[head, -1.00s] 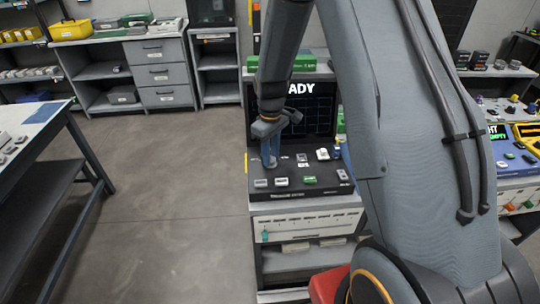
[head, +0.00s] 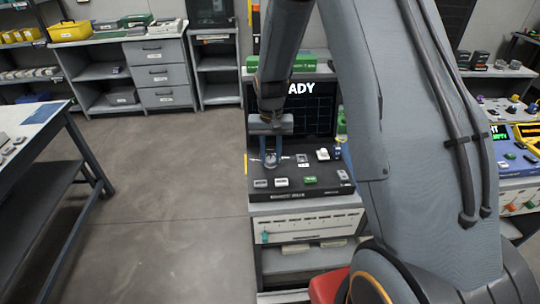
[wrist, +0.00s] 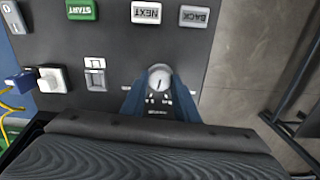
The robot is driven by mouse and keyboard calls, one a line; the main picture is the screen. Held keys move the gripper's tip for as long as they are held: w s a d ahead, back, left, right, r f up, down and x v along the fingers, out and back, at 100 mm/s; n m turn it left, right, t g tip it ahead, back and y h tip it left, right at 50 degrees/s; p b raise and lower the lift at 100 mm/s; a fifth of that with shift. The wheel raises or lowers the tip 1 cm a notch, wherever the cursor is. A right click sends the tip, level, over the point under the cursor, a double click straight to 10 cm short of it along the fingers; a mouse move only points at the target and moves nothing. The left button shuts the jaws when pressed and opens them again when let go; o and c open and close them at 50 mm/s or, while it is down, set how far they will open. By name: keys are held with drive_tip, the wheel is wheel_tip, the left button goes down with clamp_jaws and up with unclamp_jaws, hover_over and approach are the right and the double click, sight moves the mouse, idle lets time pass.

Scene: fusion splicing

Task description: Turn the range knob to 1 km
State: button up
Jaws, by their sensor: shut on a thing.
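The range knob (wrist: 159,80) is a small round light-grey dial with a dark pointer line, set on the dark panel of the instrument. Small white labels sit around it, too small to read. In the head view the knob (head: 270,160) is at the left of the panel, below the screen. My gripper (wrist: 160,88) is directly over the knob, its blue fingers on either side and shut on it. In the head view my gripper (head: 271,160) points straight down at the panel. The instrument (head: 300,193) has a dark screen with "ADY" visible; my arm hides part of it.
START (wrist: 82,9), NEXT (wrist: 146,12) and BACK (wrist: 195,16) buttons lie near the knob. A yellow cable (wrist: 10,112) runs at the left. Open floor (head: 170,220) lies left.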

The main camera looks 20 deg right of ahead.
sight(270, 159)
drive_tip(key=shift+m, duration=0.6)
drive_tip(key=o, duration=1.1)
drive_tip(key=shift+c, duration=0.2)
drive_tip(key=shift+r+b, duration=1.1)
drive_tip(key=shift+r, duration=2.8)
drive_tip(key=s+r+n, duration=0.1)
drive_tip(key=s+n, duration=0.1)
drive_tip(key=s, duration=0.8)
drive_tip(key=s+r+n+t, duration=0.1)
drive_tip(key=s+r+n, duration=0.1)
drive_tip(key=s, duration=0.9)
drive_tip(key=shift+a, duration=0.45)
